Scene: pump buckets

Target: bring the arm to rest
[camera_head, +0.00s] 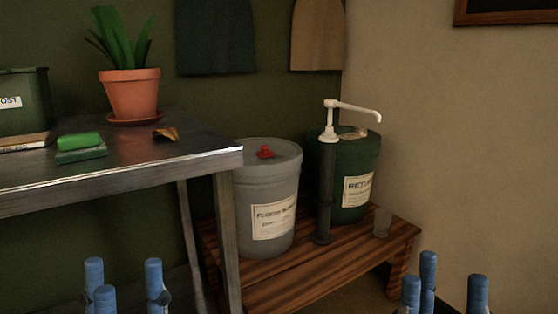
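My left gripper (124,284) shows at the bottom left edge, below the metal table. Its blue-tipped fingers point up, spread apart, with nothing between them. My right gripper (444,287) shows at the bottom right edge, in front of the bench's right end. Its blue-tipped fingers are also spread and empty. Neither gripper touches anything that shows. The rest of both hands and arms is below the picture. A grey bucket (266,190) with a red cap and a dark green bucket (358,167) stand on a wooden bench (322,270). A white pump (330,120) stands upright at the green bucket's front left.
A small clear cup (382,222) stands on the bench's right end. The right wall (470,170) is close behind.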

